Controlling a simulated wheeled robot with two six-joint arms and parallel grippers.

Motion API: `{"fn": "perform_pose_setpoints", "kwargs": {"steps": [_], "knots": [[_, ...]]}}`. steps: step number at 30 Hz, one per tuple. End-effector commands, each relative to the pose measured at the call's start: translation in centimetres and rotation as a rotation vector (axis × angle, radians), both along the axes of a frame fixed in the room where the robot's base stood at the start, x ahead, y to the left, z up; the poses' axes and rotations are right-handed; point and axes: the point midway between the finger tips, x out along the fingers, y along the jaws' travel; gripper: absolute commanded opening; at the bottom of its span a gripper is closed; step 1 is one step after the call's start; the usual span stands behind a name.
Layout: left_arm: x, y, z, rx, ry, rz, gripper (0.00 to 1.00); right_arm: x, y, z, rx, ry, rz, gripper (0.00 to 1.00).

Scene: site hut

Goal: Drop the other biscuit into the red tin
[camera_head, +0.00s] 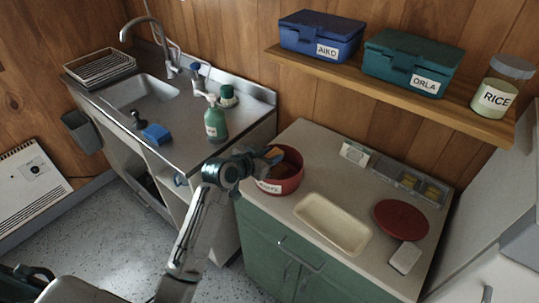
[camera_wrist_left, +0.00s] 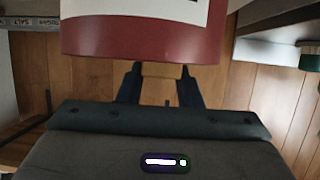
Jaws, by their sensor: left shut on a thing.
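The red tin (camera_head: 288,186) stands open on the green cabinet's counter, with a pale label on its front. It also shows large at the top of the left wrist view (camera_wrist_left: 145,40). A brownish thing shows inside the tin, too dim to make out. My left gripper (camera_head: 270,155) is at the tin's upper left rim, shut on a small tan-orange biscuit (camera_head: 275,153). In the left wrist view a tan strip of the biscuit (camera_wrist_left: 160,70) shows between the fingers (camera_wrist_left: 159,88).
A cream tray (camera_head: 307,205), a red round lid (camera_head: 401,218), a white block (camera_head: 404,257) and a grey divided holder (camera_head: 383,167) with yellowish pieces share the counter. A shelf (camera_head: 375,87) with boxes and a rice jar (camera_head: 496,98) hangs above. A steel sink unit (camera_head: 182,142) stands left.

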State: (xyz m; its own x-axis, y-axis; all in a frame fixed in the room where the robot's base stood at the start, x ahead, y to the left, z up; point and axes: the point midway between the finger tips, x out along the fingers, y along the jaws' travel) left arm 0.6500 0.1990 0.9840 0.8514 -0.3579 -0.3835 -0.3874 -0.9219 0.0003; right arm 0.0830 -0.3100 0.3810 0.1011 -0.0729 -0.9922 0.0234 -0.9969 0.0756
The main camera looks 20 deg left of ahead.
Motion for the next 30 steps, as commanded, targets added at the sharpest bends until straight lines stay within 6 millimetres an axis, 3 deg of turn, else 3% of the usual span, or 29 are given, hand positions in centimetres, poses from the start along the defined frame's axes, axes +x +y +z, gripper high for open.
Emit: {"fn": "perform_pose_setpoints", "kwargs": {"steps": [6,7,10,11,22,30], "knots": [[0.0,0.0,0.0,0.000,0.000,0.000,0.11,-0.1,0.3,0.0,0.004,0.001,-0.001,0.40],[0.0,0.0,0.0,0.000,0.000,0.000,0.36,-0.2,0.3,0.0,0.004,0.002,-0.001,0.40],[0.0,0.0,0.0,0.000,0.000,0.000,0.55,-0.2,0.3,0.0,0.003,0.002,-0.001,0.40],[0.0,0.0,0.0,0.000,0.000,0.000,0.57,-0.2,0.3,0.0,0.003,0.002,-0.001,0.40],[-0.6,0.3,0.1,0.002,0.000,0.001,0.57,-0.2,-0.2,-0.2,-0.002,0.002,0.001,0.40],[-4.8,2.1,1.8,0.006,-0.002,0.000,0.57,-0.2,-0.4,-1.7,-0.004,0.002,0.001,0.40]]}}
